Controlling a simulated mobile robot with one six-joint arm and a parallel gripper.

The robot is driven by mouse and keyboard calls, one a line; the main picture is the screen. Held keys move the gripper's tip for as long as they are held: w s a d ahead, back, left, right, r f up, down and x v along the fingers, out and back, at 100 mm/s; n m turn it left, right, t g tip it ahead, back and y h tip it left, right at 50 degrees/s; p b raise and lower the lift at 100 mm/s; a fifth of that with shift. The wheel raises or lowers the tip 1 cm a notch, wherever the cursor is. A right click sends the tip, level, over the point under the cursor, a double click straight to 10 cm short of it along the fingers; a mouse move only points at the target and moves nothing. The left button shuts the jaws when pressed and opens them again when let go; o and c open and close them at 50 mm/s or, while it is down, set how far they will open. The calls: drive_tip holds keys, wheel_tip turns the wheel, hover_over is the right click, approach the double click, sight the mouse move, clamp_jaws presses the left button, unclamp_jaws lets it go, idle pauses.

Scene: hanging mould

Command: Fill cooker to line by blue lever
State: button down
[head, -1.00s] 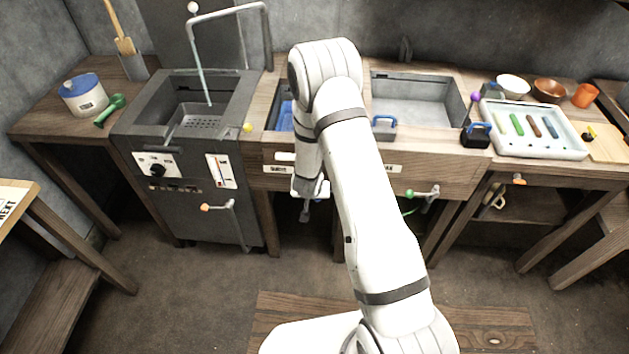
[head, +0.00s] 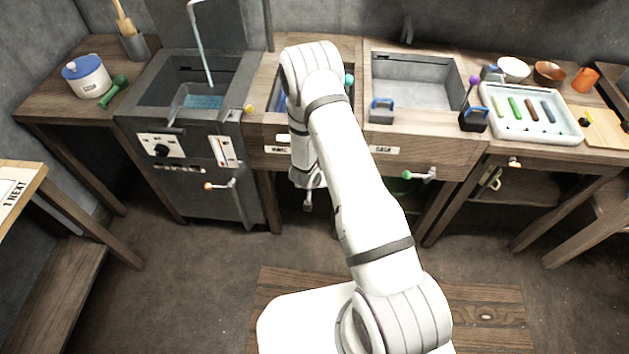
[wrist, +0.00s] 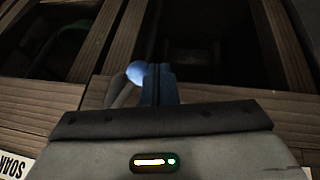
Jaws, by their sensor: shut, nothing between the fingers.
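The cooker (head: 212,200) is the dark grey unit at left. A stream from the spout above runs into its basin, where blue-green water (head: 204,101) shows. A white gauge plate (head: 223,151) with a red mark is on its front; I cannot read the level. In the wrist view a blue ball knob (wrist: 137,72) on a pale stem is just left of the fingers of my gripper (wrist: 160,84). I cannot tell if they touch. My gripper is shut and empty. In the head view my gripper (head: 308,205) hangs low before the middle counter; my arm hides the blue knob.
Orange-knobbed (head: 209,186) and green-knobbed (head: 407,175) handles stick out from the fronts. A grey sink (head: 410,82) is right of my arm, and a white tray (head: 535,128) lies farther right. A blue-lidded pot (head: 88,77) stands left. The floor before the cooker is clear.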

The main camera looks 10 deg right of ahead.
drive_tip(key=shift+s+d+f+b, duration=0.2)
drive_tip(key=shift+d+f+b, duration=0.25)
drive_tip(key=shift+d+b, duration=0.15)
drive_tip(key=shift+s+d+f+b, duration=0.2)
drive_tip(key=shift+d+f+b, duration=0.25)
drive_tip(key=shift+d, duration=0.2)
drive_tip(key=shift+r, duration=0.1)
drive_tip(key=s+a+r, duration=0.1)
drive_tip(key=a+r, duration=0.1)
drive_tip(key=a, duration=0.4)
drive_tip(key=s+a+r+p, duration=0.1)
drive_tip(key=a+r, duration=0.1)
drive_tip(key=a, duration=0.5)
drive_tip(key=shift+s+r, duration=0.15)
drive_tip(key=shift+s, duration=0.25)
idle(4.9)
